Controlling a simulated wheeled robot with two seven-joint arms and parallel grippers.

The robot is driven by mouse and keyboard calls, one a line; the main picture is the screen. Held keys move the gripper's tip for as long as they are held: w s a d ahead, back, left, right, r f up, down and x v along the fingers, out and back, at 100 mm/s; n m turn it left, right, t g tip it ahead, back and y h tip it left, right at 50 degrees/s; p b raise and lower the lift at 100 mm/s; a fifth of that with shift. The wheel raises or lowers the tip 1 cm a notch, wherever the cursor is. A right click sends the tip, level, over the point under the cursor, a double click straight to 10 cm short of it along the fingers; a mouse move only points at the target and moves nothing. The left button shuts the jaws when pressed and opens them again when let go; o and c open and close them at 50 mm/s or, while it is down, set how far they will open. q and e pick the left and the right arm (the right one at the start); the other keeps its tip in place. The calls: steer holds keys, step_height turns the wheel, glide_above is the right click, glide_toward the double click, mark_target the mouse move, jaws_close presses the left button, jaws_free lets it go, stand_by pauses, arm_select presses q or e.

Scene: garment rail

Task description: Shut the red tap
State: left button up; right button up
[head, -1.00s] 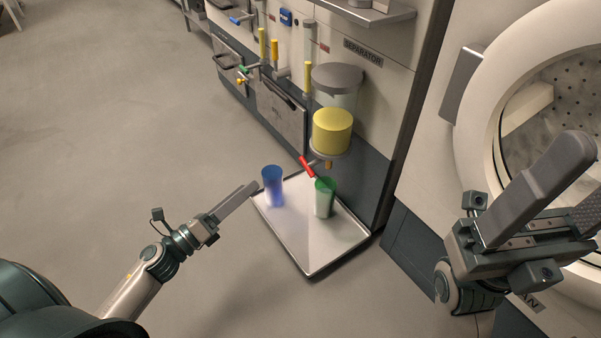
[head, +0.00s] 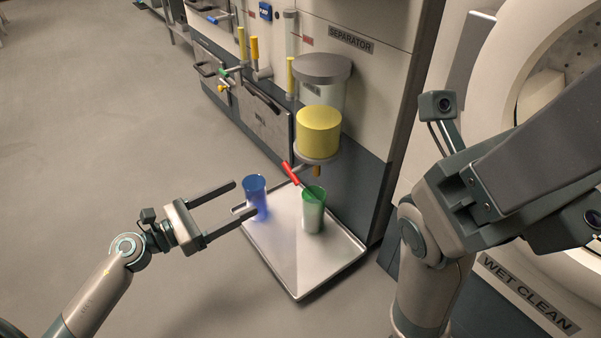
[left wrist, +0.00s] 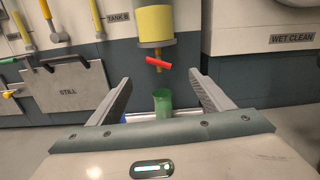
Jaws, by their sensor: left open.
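The red tap handle (head: 291,174) slants under the separator vessel (head: 318,131), which holds yellow liquid. In the left wrist view the red handle (left wrist: 160,63) lies nearly level, tilted down to the right, below the yellow vessel (left wrist: 155,24). My left gripper (head: 242,201) is open and empty, left of the handle with its fingers around or near the blue cup. In the left wrist view its fingers (left wrist: 160,88) spread wide, with the handle beyond and between them. My right gripper (head: 590,150) is at the right edge, cut off by the frame; its jaws are unclear.
A blue cup (head: 255,194) and a green cup (head: 313,211) stand on a metal tray (head: 290,268) below the tap. The green cup is under the vessel outlet. A white round-doored machine (head: 480,110) stands at right. Open floor lies at left.

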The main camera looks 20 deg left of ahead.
mark_target(295, 169)
arm_select(q)
steer(key=shift+w+f, duration=0.25)
steer(key=shift+f, duration=0.1)
steer(key=shift+w, duration=0.1)
steer(key=b+x, duration=0.2)
steer(key=x, duration=1.5)
steer(key=shift+w+d+f+b, duration=0.1)
steer(key=shift+f+b, duration=0.1)
steer(key=shift+b, duration=0.15)
